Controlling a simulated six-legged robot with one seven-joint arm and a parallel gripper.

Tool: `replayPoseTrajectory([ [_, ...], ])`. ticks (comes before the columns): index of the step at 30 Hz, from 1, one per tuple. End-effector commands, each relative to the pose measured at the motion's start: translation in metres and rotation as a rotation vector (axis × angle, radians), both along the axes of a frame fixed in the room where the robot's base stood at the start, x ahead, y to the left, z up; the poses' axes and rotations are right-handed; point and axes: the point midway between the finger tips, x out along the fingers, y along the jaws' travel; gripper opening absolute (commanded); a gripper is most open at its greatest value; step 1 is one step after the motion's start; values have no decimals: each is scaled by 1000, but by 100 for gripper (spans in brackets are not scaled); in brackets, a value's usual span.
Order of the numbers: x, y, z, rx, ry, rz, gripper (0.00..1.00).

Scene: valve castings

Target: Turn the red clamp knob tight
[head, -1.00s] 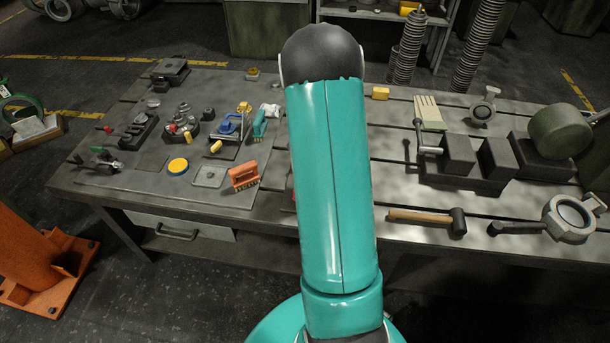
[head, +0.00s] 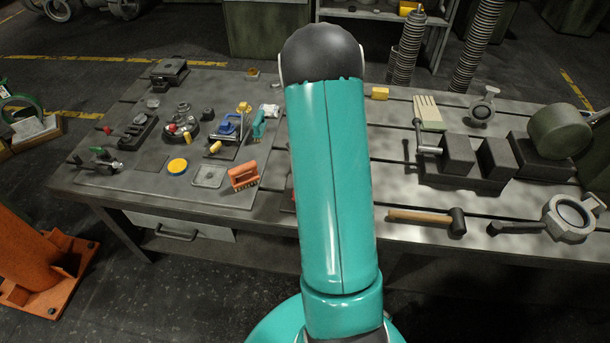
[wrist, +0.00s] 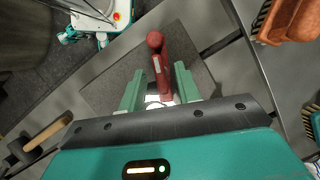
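In the wrist view a dark red handle-like piece with a round ball end (wrist: 157,60) stands over a grey plate. I cannot tell for sure that it is the clamp knob. My gripper (wrist: 160,82) has its two pale green fingers apart, one on each side of the red piece, with gaps showing on both sides. A small white patch shows at the base between the fingers. In the head view my arm hides the gripper and most of this spot. A red-tipped fixture (head: 172,128) also sits on the left of the bench.
The grey plate (wrist: 105,90) lies on the slotted bench (head: 400,165). An orange brush (head: 243,176) is left of my arm. A wooden mallet (head: 425,216), a vise (head: 470,160) and a valve casting (head: 568,217) are on the right.

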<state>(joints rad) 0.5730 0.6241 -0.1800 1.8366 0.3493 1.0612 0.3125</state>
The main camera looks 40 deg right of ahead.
Motion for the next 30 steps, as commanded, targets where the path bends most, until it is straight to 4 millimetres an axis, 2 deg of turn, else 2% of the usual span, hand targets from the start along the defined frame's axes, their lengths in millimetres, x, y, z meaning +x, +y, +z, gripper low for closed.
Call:
replayPoseTrajectory([
  [4,1,-3,6,-1,-2,1,33],
  [8,3,-9,23,-1,-3,0,33],
  [21,13,-43,109,-2,-3,-1,33],
  [25,15,-49,122,-1,-1,0,33],
  [30,15,-51,128,-1,-1,-1,33],
])
